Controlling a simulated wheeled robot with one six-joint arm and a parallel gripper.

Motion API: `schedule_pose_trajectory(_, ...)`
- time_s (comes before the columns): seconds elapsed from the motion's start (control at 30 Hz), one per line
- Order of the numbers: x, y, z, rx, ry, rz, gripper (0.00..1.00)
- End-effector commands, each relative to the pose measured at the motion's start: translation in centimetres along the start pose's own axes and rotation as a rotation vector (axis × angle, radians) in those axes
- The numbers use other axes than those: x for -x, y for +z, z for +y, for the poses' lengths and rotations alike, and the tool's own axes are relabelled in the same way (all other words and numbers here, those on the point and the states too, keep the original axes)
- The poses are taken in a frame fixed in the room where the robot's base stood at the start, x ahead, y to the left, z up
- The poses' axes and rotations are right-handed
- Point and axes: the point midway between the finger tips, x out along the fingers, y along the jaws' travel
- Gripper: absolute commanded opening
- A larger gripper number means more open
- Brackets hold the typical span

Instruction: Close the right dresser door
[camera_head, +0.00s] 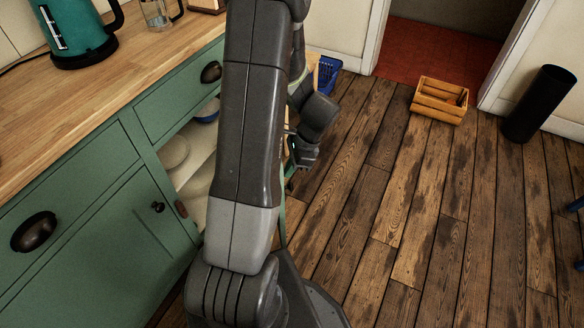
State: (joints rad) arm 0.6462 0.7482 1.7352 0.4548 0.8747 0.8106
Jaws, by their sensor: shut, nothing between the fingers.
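The green dresser (95,200) with a wooden top stands on the left. Its right compartment is open, showing pale plates (174,152) and a blue-rimmed dish (208,110) on shelves. The right dresser door (283,218) stands open and shows as a thin green strip just right of my arm, which hides most of it. The left door (110,250) is shut. My gripper (291,180) is beyond my arm, close to the open door, shut and partly hidden. I cannot tell whether it touches the door.
A teal kettle (80,32) and a glass jug (158,12) stand on the dresser top. A blue basket (329,70), a wooden crate (440,100) and a black bin (539,104) are on the floor at the back. The plank floor between is clear.

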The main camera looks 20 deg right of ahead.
Motion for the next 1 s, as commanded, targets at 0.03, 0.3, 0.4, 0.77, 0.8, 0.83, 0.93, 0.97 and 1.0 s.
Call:
schedule_pose_trajectory(0.03, -0.1, 0.5, 0.0, -0.005, -0.001, -0.001, 0.0)
schedule_pose_trajectory(0.3, -1.8, 4.8, 0.1, -0.074, -0.027, -0.002, 0.0)
schedule_pose_trajectory(0.4, -2.7, 7.3, -0.1, -0.116, -0.044, -0.002, 0.0)
schedule_pose_trajectory(0.77, -6.3, 16.9, -2.1, -0.29, -0.114, -0.001, 0.0)
schedule_pose_trajectory(0.8, -6.7, 17.9, -2.4, -0.308, -0.12, -0.001, 0.0)
schedule_pose_trajectory(0.83, -7.0, 18.6, -2.6, -0.321, -0.126, -0.001, 0.0)
schedule_pose_trajectory(0.93, -7.8, 20.8, -3.5, -0.363, -0.142, -0.001, 0.0)
schedule_pose_trajectory(0.97, -8.0, 21.4, -3.7, -0.375, -0.148, 0.0, 0.0)
schedule_pose_trajectory(1.0, -8.3, 22.1, -4.0, -0.391, -0.153, -0.001, 0.0)
